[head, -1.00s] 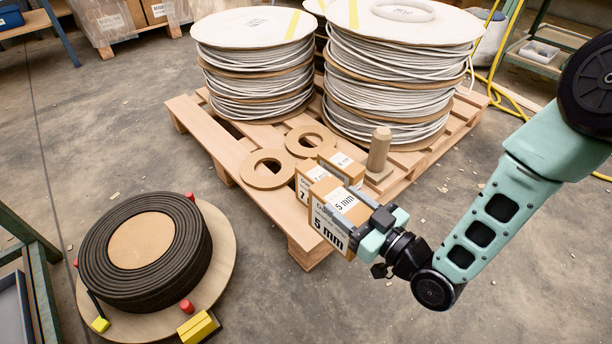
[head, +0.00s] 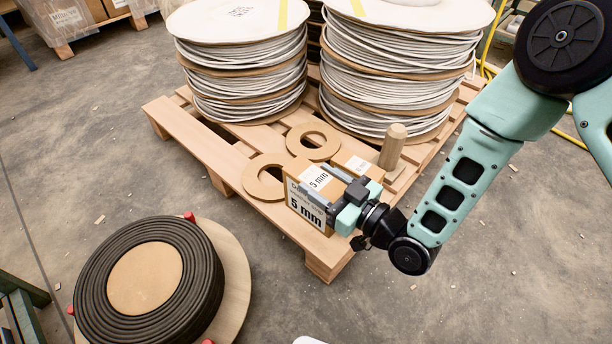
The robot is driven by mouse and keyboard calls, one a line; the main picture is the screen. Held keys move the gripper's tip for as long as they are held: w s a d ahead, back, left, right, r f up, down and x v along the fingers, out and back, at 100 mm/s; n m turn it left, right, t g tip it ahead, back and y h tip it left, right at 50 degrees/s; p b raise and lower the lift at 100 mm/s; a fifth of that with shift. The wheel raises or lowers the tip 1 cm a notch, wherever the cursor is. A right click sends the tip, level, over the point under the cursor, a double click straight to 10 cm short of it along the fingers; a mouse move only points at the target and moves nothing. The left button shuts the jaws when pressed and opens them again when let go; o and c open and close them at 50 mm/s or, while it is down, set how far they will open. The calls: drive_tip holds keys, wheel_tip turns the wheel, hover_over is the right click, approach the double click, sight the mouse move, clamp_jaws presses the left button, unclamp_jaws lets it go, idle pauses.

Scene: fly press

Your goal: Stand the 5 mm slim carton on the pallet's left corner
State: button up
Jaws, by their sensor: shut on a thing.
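The 5 mm slim carton (head: 306,207) is brown with white "5 mm" labels on its front and top. My gripper (head: 328,186) is shut on it from the right and holds it upright. The carton is over the front part of the wooden pallet (head: 188,130), near the pallet's front corner. I cannot tell whether its base touches the slats. The pallet's left corner (head: 155,108) is bare, away from the carton.
Another carton (head: 352,163) stands just behind, partly hidden. Two cardboard rings (head: 262,190) lie to the left, and a wooden post (head: 393,146) stands to the right. Cable reels (head: 240,75) fill the pallet's back.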

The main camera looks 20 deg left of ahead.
wheel_tip(320, 180, down, 10)
drive_tip(key=b, duration=0.6)
drive_tip(key=shift+r, duration=0.1)
drive_tip(key=o, duration=1.6)
drive_tip(key=shift+c, duration=0.2)
drive_tip(key=p+v, duration=0.6)
drive_tip(key=v, duration=0.6)
